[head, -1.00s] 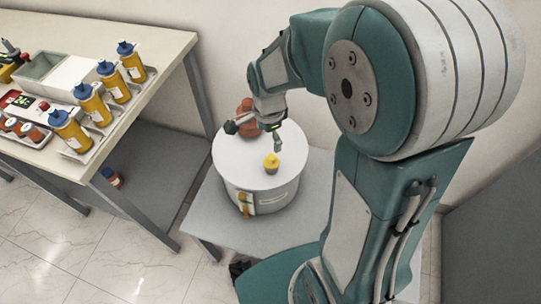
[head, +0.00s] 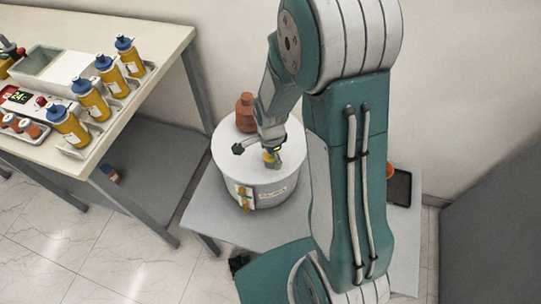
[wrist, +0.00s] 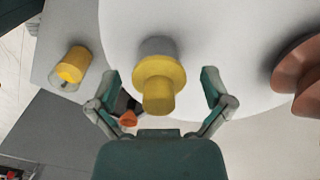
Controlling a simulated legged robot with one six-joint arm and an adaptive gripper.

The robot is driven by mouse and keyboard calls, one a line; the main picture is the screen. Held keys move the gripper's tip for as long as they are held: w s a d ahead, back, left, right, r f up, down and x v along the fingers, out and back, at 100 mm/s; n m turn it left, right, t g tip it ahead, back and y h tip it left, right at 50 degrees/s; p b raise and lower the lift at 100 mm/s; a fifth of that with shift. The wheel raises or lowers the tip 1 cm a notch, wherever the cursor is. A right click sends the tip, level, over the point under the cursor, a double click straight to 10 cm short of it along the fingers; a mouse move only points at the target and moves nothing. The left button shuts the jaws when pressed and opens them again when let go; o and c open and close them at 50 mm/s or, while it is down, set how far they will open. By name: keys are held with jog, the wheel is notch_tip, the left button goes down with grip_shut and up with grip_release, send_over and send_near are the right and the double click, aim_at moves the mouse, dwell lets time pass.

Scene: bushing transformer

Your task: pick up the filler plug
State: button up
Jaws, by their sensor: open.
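The filler plug, a yellow stepped knob, stands on the white top of the round transformer tank (head: 235,157). In the wrist view the plug (wrist: 158,78) is in the middle, between the two fingers. In the head view only a bit of the plug's yellow (head: 268,157) shows, as my gripper hides most of it. My gripper (wrist: 160,84) is open, with one finger on each side of the plug and a visible gap to each. In the head view my gripper (head: 271,159) is low over the tank top.
An orange-brown bushing (head: 245,112) rises at the tank's back; it shows at the right in the wrist view (wrist: 302,75). A yellow fitting (head: 244,196) is on the tank's front side. A bench (head: 150,38) with yellow bottles (head: 130,58) stands at left.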

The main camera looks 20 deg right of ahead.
jog(key=c, duration=1.1)
